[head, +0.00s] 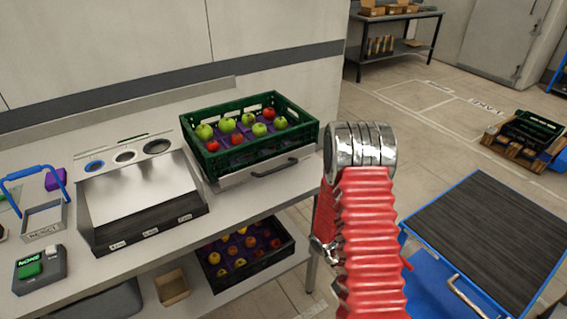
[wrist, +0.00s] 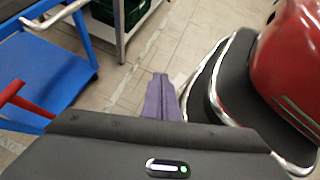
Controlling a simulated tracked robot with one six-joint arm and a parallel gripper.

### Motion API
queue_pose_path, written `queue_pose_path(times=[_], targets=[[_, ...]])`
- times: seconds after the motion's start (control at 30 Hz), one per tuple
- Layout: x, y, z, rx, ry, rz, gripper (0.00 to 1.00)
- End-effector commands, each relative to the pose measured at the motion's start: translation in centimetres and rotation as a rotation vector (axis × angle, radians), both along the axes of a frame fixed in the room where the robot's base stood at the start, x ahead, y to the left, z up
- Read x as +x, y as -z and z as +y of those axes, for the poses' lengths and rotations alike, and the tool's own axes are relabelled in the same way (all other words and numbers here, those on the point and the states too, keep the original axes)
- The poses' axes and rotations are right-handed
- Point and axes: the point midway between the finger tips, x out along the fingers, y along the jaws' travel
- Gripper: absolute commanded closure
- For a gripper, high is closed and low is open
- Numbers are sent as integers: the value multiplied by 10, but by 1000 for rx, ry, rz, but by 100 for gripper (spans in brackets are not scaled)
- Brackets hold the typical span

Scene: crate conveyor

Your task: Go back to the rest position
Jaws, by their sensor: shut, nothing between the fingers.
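My gripper shows in the wrist view as two purple fingers (wrist: 161,97) held together, with nothing between them. They point down over the tiled floor, beside a red and black rounded body with chrome trim at the right of that view. In the head view my arm, with its red ribbed sleeve and chrome joint, stands upright right of the bench. My gripper is not visible in the head view.
A green crate (head: 300,137) of apples sits on the bench (head: 222,221); a black crate (head: 283,258) of fruit is on its lower shelf. A blue cart (head: 425,262) with a dark top stands right of my arm. Open floor (head: 420,130) lies behind.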

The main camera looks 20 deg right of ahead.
Motion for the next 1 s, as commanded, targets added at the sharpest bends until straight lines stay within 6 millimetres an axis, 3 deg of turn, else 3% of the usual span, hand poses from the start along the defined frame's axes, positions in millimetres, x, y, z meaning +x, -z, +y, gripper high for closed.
queue_pose_path(times=[0.4,1.0], targets=[[29,-65,42,-57,193,-271,100],[56,-153,104,-53,425,-629,100]])
